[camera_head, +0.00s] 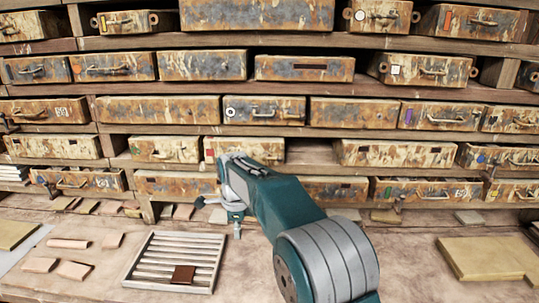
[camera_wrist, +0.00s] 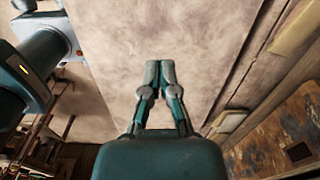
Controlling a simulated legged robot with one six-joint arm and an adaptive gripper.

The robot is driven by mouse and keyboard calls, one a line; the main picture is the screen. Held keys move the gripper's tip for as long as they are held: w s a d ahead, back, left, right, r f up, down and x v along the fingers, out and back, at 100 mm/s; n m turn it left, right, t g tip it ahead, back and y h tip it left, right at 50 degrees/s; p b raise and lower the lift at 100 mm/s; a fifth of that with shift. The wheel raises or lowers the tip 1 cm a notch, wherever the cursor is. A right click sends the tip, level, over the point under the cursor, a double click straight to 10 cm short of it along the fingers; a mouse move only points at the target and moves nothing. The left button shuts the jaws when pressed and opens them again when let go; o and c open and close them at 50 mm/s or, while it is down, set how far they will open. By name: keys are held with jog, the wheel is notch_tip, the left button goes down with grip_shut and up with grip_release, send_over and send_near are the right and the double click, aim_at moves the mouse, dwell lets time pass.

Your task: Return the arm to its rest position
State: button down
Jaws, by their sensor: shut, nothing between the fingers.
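My gripper (camera_wrist: 160,72) is shut and empty in the wrist view, its two fingertips together over bare bench top. In the head view my teal and grey arm reaches from the lower right up to the middle. There my gripper (camera_head: 238,228) hangs small and partly hidden by the arm, above the bench in front of the lowest drawers.
A bench (camera_head: 415,250) spans the front, with a slatted rack (camera_head: 222,262) holding a brown tile (camera_head: 184,275). Pinkish tiles (camera_head: 70,243) lie left; a tan slab (camera_head: 485,258) lies right. Shelves of rusty drawers (camera_head: 160,109) rise behind. Bench right of my arm is mostly clear.

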jog(key=s+d+r+n+t, duration=0.1)
jog(key=s+d+r+n, duration=0.3)
jog(key=s+d+r, duration=0.3)
jog(key=s+d+r+n+t, duration=0.1)
jog(key=s+d+r+n, duration=0.35)
jog(key=d, duration=0.45)
jog(key=s+d+f+n+t, duration=0.1)
jog(key=s+d+n, duration=0.3)
jog(key=s, duration=0.6)
jog(key=s+d+f+n+t, duration=0.2)
jog(key=s+d+f+n, duration=0.1)
jog(key=s+d, duration=0.4)
jog(key=s+n, duration=0.1)
jog(key=s, duration=0.2)
jog(key=shift+d+n, duration=0.15)
jog(key=shift+n, duration=0.2)
jog(key=shift+s, duration=0.15)
